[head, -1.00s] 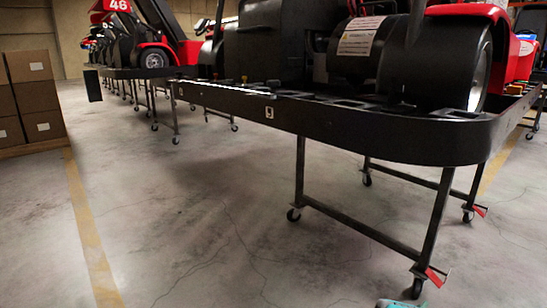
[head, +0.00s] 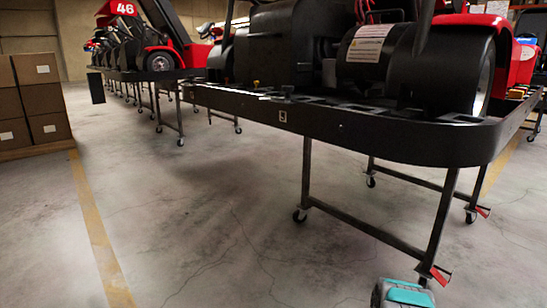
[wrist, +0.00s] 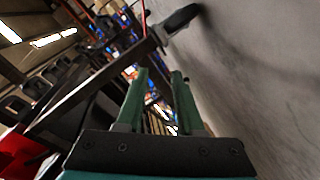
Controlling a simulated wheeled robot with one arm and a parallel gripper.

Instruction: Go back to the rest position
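My gripper (wrist: 160,78) shows in the wrist view with its two green fingers apart and nothing between them. The wrist view is steeply tilted, with the floor on its right side and dark stand parts on its left. In the head view a teal and grey part of my arm (head: 405,292) shows at the bottom edge, just below the front caster of the nearest stand. The fingers are not visible in the head view.
The nearest kart stand (head: 330,135), on thin legs with casters, carries a black and red kart (head: 385,55). More karts (head: 160,60) on stands line the back. Brown boxes (head: 40,100) are stacked at left. The concrete floor (head: 190,220) at centre left is clear.

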